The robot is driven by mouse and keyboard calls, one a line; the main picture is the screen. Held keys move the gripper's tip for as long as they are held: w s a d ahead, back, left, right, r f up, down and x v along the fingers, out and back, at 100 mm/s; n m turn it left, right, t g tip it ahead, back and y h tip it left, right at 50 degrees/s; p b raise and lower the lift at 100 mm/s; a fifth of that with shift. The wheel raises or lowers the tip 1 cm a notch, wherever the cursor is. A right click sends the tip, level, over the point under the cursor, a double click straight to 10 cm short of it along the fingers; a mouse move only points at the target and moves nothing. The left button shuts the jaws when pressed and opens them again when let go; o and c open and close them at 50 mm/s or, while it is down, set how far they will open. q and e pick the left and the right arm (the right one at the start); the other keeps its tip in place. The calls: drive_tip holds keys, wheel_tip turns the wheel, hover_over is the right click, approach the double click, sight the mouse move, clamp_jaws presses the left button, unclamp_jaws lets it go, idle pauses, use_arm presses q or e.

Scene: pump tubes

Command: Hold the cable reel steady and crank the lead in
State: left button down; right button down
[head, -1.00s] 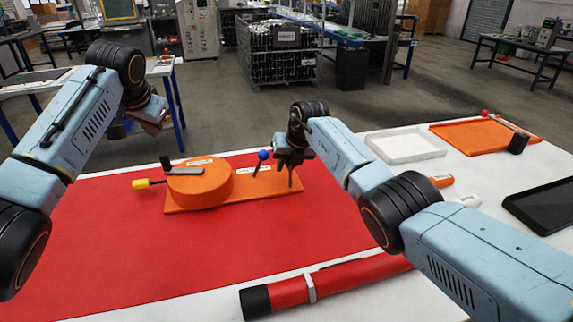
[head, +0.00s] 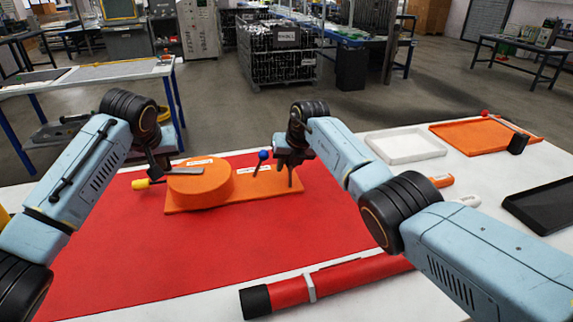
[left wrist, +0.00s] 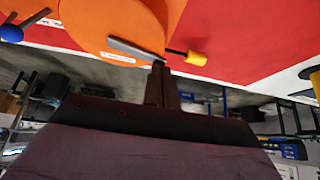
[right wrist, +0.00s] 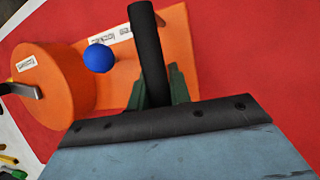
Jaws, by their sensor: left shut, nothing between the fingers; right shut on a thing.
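The orange cable reel (head: 200,187) sits at the left end of an orange base plate (head: 260,202) on a red mat. A grey crank arm (head: 188,164) lies across its top. The yellow end of the lead (head: 140,184) sticks out at its left. My left gripper (left wrist: 158,68) is shut and empty at the outer end of the crank arm, which also shows in the left wrist view (left wrist: 135,49); its dark knob is hidden there. My right gripper (right wrist: 155,88) is shut on a black upright post (right wrist: 148,40) at the plate's right end.
A lever with a blue ball (head: 263,155) stands on the plate between reel and post. A red tube (head: 335,280) lies along the front. A white tray (head: 405,146), an orange tray (head: 470,136) and a black tray (head: 545,205) lie right. The red mat in front is clear.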

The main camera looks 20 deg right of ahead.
use_arm(q)
drive_tip(key=shift+f, duration=1.9)
drive_tip(key=shift+w, duration=0.1)
drive_tip(key=shift+w+a, duration=0.25)
drive_tip(key=shift+w, duration=0.35)
drive_tip(key=shift+w+a, duration=0.15)
drive_tip(key=shift+w, duration=0.55)
drive_tip(key=shift+w, duration=0.75)
drive_tip(key=shift+w, duration=0.1)
